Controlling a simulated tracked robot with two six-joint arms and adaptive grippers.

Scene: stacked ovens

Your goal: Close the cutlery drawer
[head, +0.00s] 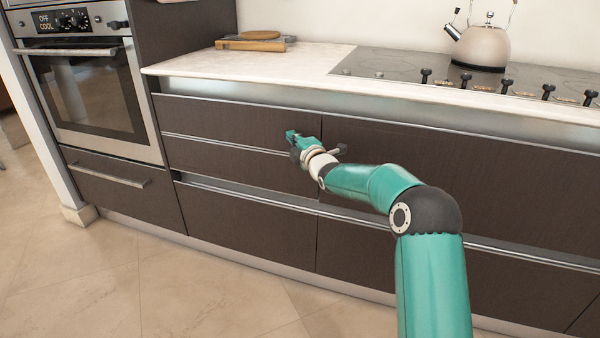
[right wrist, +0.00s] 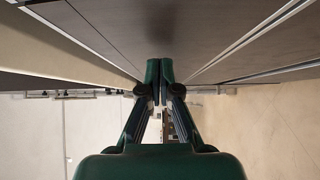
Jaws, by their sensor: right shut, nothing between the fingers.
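The dark brown top drawer front (head: 225,118) under the left part of the counter looks flush, or nearly flush, with the front beside it. I cannot tell which front is the cutlery drawer's, and no drawer inside shows. My right gripper (head: 291,136) is in front of this top drawer, near its right end. In the right wrist view its two fingers (right wrist: 159,82) are together and empty, close to the brown fronts. Whether the fingertips touch the front is unclear. My left gripper is not in view.
More drawer fronts lie below (head: 240,225) and to the right (head: 450,165). The pale worktop (head: 250,62) carries wooden boards (head: 255,42), and a kettle (head: 480,47) stands on the hob (head: 395,68). An oven (head: 90,88) is at left. The tiled floor (head: 90,270) is clear.

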